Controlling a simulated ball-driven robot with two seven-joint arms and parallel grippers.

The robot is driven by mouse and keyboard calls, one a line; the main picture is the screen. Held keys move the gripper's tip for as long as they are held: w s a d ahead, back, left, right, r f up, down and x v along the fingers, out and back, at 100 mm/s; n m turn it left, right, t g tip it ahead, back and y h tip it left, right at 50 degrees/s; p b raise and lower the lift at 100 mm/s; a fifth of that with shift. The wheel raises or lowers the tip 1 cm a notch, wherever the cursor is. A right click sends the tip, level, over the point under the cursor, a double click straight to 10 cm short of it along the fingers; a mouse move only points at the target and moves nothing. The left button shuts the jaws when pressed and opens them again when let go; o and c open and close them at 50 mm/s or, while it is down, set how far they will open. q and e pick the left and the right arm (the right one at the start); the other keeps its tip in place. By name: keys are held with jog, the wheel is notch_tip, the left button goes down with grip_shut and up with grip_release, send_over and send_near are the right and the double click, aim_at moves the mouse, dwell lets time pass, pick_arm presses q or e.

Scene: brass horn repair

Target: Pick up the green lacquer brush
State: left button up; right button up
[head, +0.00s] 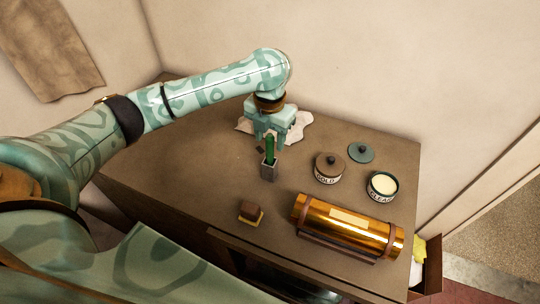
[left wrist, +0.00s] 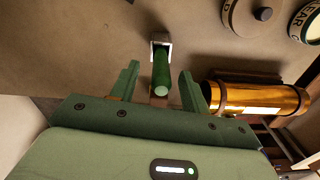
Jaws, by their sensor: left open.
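The green lacquer brush (head: 269,148) stands upright in a small grey square holder (head: 269,173) on the brown table. My left gripper (head: 272,136) is above and just behind the brush in the head view, and partly overlaps its surroundings there. In the left wrist view the brush (left wrist: 161,74) points toward the camera, between the two open fingers of the left gripper (left wrist: 159,72). A gap shows on each side, so the fingers do not grip it. The brush's lower end is hidden inside the holder (left wrist: 161,42). My right gripper is not in view.
A brown-and-yellow block (head: 250,212) lies in front of the holder. To the right are a lidded GOLD jar (head: 329,167), an open CLEAR jar (head: 382,186) and a loose lid (head: 361,153). A brass cylinder (head: 345,225) rests near the front. A pale cloth (head: 300,122) lies behind.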

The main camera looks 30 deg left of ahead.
aim_at(270, 148)
pick_arm(q)
notch_tip(270, 148, down, 5)
jog(key=shift+r+b, duration=0.2)
jog(key=shift+b, duration=0.2)
grip_shut()
jog(key=shift+r, duration=0.15)
